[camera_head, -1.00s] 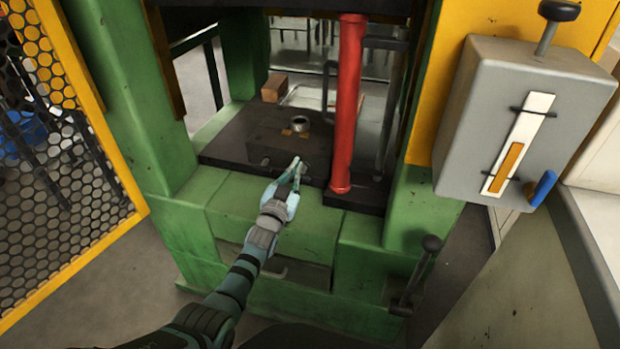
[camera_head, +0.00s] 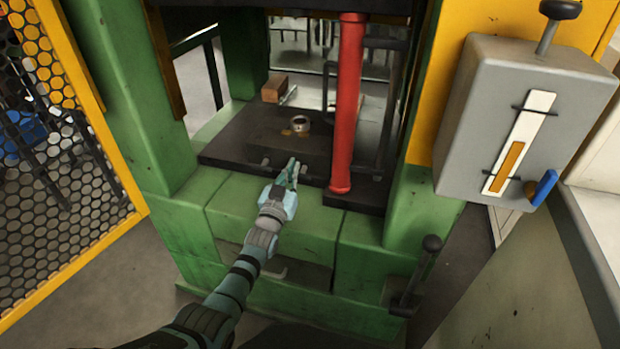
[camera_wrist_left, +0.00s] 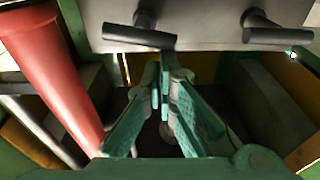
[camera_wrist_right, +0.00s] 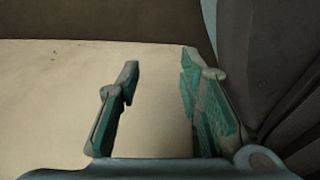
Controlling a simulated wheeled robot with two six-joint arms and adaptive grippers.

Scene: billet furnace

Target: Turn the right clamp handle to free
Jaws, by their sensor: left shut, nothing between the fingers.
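My left gripper (camera_head: 293,170) is at the front edge of the dark press bed, its fingers shut and empty. In the left wrist view its fingertips (camera_wrist_left: 165,65) are together. There, two dark clamp handles show on the grey block's face. The one nearer the red column, the right clamp handle (camera_wrist_left: 138,37), lies nearly sideways just past the fingertips; I cannot tell if they touch it. My right gripper (camera_wrist_right: 158,85) is open and empty over a pale surface.
The red column (camera_head: 347,110) stands close to the right of my left gripper. A grey lever box (camera_head: 490,110) is at right, a yellow mesh guard (camera_head: 60,200) at left.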

